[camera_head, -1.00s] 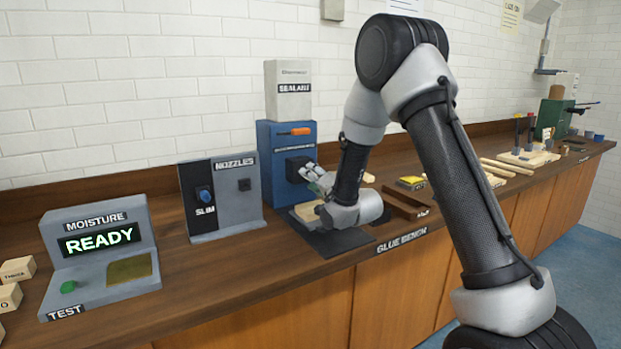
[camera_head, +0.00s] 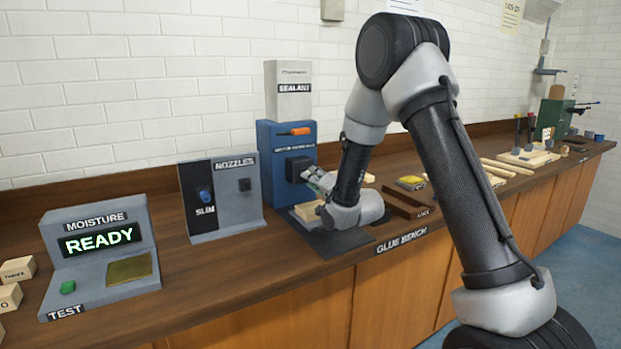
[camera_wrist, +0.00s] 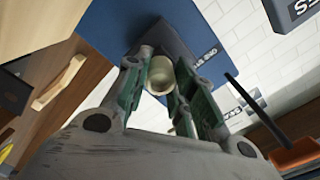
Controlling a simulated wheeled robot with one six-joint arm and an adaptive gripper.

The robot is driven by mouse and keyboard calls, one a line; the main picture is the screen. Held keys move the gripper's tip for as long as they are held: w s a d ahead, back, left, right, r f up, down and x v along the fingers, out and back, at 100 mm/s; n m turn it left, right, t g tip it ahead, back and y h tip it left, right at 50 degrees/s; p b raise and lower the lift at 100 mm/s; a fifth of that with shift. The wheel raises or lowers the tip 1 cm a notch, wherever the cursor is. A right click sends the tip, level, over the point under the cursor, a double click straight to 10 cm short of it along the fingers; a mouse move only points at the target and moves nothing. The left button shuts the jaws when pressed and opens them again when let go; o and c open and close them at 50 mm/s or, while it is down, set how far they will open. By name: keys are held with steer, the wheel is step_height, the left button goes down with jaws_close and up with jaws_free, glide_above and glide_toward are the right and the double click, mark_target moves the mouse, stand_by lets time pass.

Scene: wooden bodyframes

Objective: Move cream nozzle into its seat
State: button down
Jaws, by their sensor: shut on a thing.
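The cream nozzle (camera_wrist: 160,72) is between the fingers of my gripper (camera_wrist: 161,64) in the wrist view, its open round end toward the camera. My gripper is shut on it. In the head view my gripper (camera_head: 314,177) is in front of the black block (camera_head: 298,168) on the blue dispenser (camera_head: 267,165). The nozzle cannot be made out there, and the seat itself is hidden.
A pale wooden piece (camera_head: 307,212) lies on the dark mat (camera_head: 335,245) below my gripper. The grey nozzle holder (camera_head: 246,208) stands to the left, with a blue SLIM nozzle (camera_head: 204,195). A brown tray (camera_head: 405,205) lies to the right. An orange-handled item (camera_head: 300,131) is on the dispenser.

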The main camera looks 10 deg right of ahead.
steer(key=shift+s+d, duration=0.2)
steer(key=shift+s, duration=0.35)
steer(key=shift+v, duration=1.05)
stand_by(0.8)
steer(key=shift+r, duration=0.15)
